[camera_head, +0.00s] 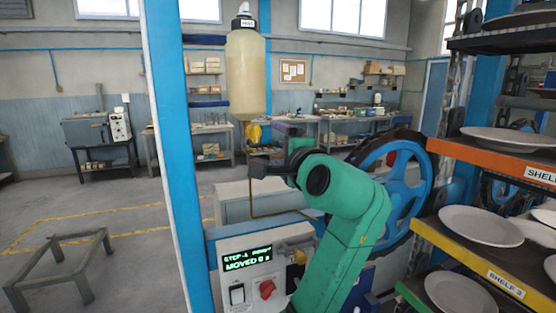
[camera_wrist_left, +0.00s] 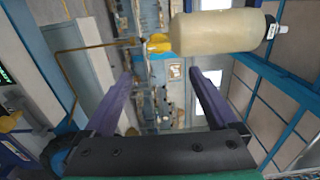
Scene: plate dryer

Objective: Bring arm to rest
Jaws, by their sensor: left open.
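My left arm (camera_head: 345,225), green with dark joints, rises from the bottom middle of the head view and reaches forward, bent at a black joint. My left gripper (camera_head: 287,132) is at its far end, partly hidden behind the arm. In the left wrist view the gripper (camera_wrist_left: 161,76) has its two purple fingers wide apart, with nothing held between them. Beyond the fingertips are a yellow valve (camera_wrist_left: 157,44) and a cream bottle (camera_wrist_left: 215,33), apart from them. My right gripper is not in view.
A blue post (camera_head: 172,120) stands left of the arm. A control panel (camera_head: 247,265) with a lit display is below. A blue wheel (camera_head: 392,185) is behind the arm. Shelves with white plates (camera_head: 480,226) stand close on the right. Open floor lies at left, around a low stand (camera_head: 62,240).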

